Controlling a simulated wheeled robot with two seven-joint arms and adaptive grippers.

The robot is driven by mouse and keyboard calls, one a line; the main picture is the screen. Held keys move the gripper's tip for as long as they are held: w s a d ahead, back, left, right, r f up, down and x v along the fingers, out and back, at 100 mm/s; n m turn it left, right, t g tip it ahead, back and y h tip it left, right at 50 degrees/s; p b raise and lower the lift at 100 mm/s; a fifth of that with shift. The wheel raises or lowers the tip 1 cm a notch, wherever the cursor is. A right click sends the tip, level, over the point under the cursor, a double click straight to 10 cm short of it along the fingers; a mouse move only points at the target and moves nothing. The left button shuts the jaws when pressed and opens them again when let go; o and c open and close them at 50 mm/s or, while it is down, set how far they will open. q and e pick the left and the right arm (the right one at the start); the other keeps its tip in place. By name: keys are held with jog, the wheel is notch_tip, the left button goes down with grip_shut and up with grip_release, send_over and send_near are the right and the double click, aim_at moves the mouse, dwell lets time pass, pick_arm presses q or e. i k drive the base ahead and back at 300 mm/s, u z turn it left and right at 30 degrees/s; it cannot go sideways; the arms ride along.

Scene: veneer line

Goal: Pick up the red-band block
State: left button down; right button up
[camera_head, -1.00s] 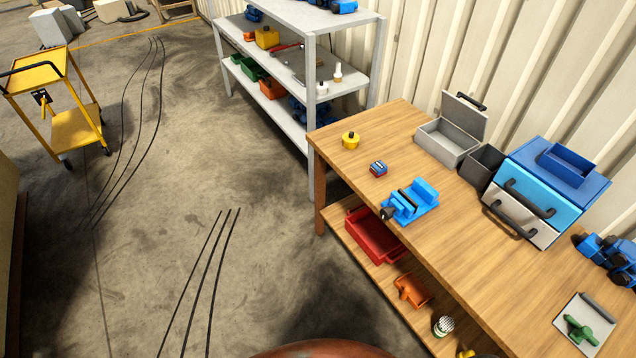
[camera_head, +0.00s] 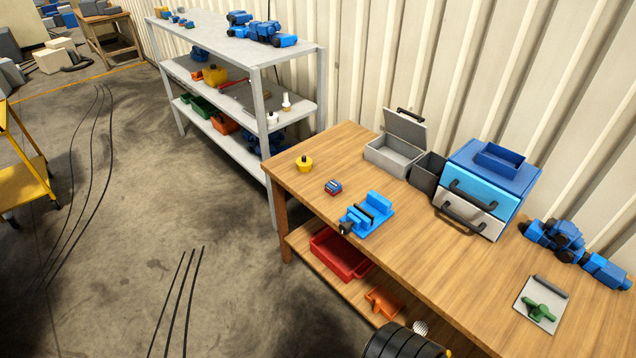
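A small block with red and blue on it (camera_head: 332,187) lies on the wooden workbench (camera_head: 440,272), near its left edge. It is the only block there that shows a red band, though its details are too small to tell fully. It sits between a yellow knobbed piece (camera_head: 304,164) and a blue vise (camera_head: 367,214), apart from both. Nothing covers it.
An open grey box (camera_head: 394,156), a dark bin (camera_head: 430,169) and a blue toolbox (camera_head: 488,185) stand along the bench's back. A red bin (camera_head: 338,256) is on the lower shelf. A grey shelving rack (camera_head: 262,105) stands behind.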

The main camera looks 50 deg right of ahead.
aim_at(333, 187)
jog(key=z, duration=0.05)
jog(key=i, duration=1.8)
jog(key=z, duration=1)
jog(key=i, duration=1)
jog(key=z, duration=1.05)
